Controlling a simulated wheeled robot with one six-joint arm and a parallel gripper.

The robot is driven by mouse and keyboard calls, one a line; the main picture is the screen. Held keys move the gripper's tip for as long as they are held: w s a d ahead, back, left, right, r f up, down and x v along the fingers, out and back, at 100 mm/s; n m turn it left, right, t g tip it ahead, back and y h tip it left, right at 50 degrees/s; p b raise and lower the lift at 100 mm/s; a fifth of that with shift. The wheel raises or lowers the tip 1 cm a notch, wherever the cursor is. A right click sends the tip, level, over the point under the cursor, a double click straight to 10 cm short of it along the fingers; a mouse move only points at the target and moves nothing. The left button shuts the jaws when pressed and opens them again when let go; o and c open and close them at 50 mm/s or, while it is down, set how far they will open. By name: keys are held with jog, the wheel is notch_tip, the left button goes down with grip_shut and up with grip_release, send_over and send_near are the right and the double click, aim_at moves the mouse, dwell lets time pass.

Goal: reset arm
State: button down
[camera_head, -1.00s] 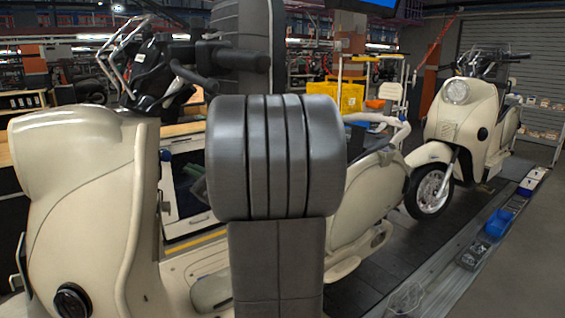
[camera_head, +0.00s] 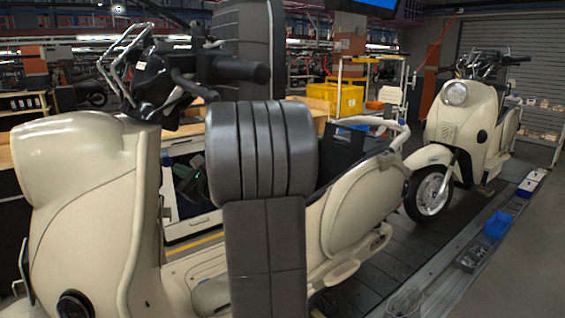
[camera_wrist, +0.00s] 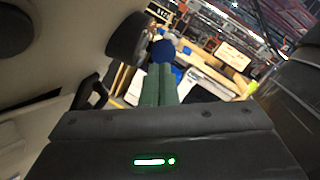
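My gripper (camera_wrist: 160,70) shows in the wrist view as two green fingers lying side by side, pressed nearly together. A round dark blue thing (camera_wrist: 163,50) shows just past the fingertips; I cannot tell whether it touches them. In the head view my arm's grey links stand in front of the near cream scooter (camera_head: 85,170) and hide its middle. A bit of the green gripper (camera_head: 188,178) shows left of the arm, behind the scooter's front shield and over its footboard area.
The near scooter's handlebar (camera_head: 225,68) and shield are close to my arm. A second cream scooter (camera_head: 460,130) stands farther right on the dark slat conveyor (camera_head: 375,275). Yellow bins (camera_head: 345,98) and a workbench lie behind. A blue tray (camera_head: 497,224) sits on the conveyor's right edge.

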jog(key=shift+w+a, duration=0.1)
jog(key=shift+a, duration=0.1)
jog(key=r+b+v, duration=0.1)
jog(key=b+v, duration=0.1)
jog(key=v, duration=0.5)
jog(key=p+x, duration=0.1)
jog(key=x, duration=0.2)
jog(key=p+x, duration=0.1)
jog(key=x, duration=0.2)
jog(key=p+x, duration=0.1)
jog(key=x, duration=0.2)
jog(key=shift+f, duration=0.3)
jog(key=b+v, duration=0.1)
jog(key=v, duration=0.7)
jog(key=shift+s, duration=0.25)
jog(key=shift+d, duration=0.1)
